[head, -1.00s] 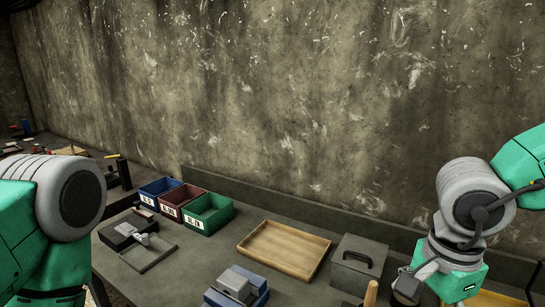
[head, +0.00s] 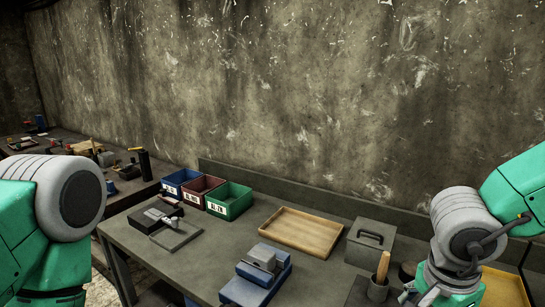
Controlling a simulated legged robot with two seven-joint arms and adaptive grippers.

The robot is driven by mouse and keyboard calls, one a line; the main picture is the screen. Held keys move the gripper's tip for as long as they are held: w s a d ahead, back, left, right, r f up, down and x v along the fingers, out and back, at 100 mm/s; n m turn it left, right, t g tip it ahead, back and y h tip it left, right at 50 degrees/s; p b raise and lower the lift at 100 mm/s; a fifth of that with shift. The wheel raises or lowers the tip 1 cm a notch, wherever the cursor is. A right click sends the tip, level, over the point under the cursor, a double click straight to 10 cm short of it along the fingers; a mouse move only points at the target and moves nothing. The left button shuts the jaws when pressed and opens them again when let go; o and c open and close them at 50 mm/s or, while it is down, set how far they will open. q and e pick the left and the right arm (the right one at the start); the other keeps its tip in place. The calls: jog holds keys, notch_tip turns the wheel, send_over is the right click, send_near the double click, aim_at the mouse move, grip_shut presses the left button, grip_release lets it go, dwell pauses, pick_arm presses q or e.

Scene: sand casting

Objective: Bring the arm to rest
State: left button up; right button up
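My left arm (head: 52,225) shows at the left edge as a green and grey joint with links running down out of the picture. Its gripper is not in view. My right arm (head: 467,222) comes in from the right edge, bends at a grey joint and points down past the bottom edge in front of the table's right end. Its gripper is cut off below the picture. Neither arm is seen holding anything.
The grey table (head: 215,262) holds blue (head: 181,183), dark red (head: 200,190) and green (head: 229,201) bins, a wooden tray (head: 300,230), a grey lidded box (head: 371,243) and a blue block with a grey part (head: 257,277). A wooden handle (head: 383,266) stands near my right arm.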

jog(key=s+d+f+n, duration=0.1)
jog(key=d+f+n, duration=0.1)
jog(key=f, duration=0.3)
jog(key=s+d+f+n+t+h, duration=0.1)
jog(key=d+f+n, duration=0.1)
jog(key=f, duration=0.3)
jog(key=s+d+f+n+h, duration=0.1)
jog(key=d+f+n, duration=0.1)
jog(key=f, duration=0.3)
jog(key=shift+s+f+t, duration=0.35)
jog(key=shift+s+t, duration=0.05)
jog(key=s+a+f+n+g+y, duration=0.1)
jog(key=s+f+n+y, duration=0.1)
jog(key=s+f+n, duration=0.45)
jog(key=s+a+f+n+g+y, duration=0.1)
jog(key=s+f, duration=0.2)
jog(key=s, duration=0.6)
pick_arm(q)
notch_tip(320, 180, down, 13)
jog(key=b, duration=1.3)
pick_arm(e)
notch_tip(320, 180, down, 13)
jog(key=w+a+n, duration=0.1)
jog(key=w, duration=0.1)
jog(key=shift+a+r+n, duration=0.15)
jog(key=shift+a+n, duration=0.1)
jog(key=shift+n, duration=0.1)
jog(key=shift+w, duration=0.1)
pick_arm(q)
jog(key=shift+o, duration=0.2)
